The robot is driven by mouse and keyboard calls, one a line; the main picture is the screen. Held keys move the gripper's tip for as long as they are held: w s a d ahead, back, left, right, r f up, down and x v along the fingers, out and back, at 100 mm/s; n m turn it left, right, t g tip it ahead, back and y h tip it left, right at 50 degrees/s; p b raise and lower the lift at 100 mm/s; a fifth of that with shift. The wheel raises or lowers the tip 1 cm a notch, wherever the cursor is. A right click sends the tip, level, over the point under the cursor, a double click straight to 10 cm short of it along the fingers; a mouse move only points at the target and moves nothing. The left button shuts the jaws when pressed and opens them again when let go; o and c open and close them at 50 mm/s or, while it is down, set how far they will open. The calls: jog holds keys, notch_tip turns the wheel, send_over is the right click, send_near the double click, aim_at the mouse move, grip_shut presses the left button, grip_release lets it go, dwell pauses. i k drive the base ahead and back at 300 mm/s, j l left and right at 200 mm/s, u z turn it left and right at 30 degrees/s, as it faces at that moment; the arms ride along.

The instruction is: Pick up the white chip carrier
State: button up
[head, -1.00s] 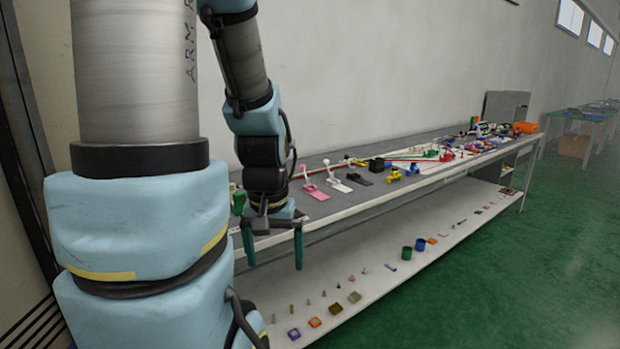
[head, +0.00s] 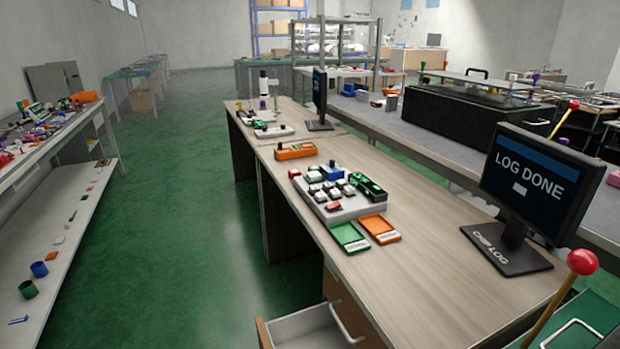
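My gripper is out of view in the head view now. On the wooden desk (head: 450,270), a grey block-like rack (head: 350,210) holds several small carriers in rows. Others there are red, green and dark. They are too small to tell which is the white chip carrier. A monitor (head: 530,178) marked CHIP LOG reads LOG DONE above a small white shape.
A green tray (head: 350,237) and an orange tray (head: 379,229) lie in front of the rack. An orange box (head: 295,151) is behind it. A drawer (head: 312,328) stands open below. Red-knobbed levers (head: 582,262) rise at right. The green floor (head: 190,250) at left is clear.

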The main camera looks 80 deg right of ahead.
aim_at(314, 176)
jog(key=i+l+z, duration=0.1)
jog(key=z, duration=0.7)
jog(key=i+l+z, duration=0.55)
jog(key=i, duration=0.15)
jog(key=i+z, duration=0.3)
jog(key=i+l, duration=0.1)
jog(key=i, duration=0.35)
jog(key=i+l, duration=0.1)
jog(key=i, duration=0.4)
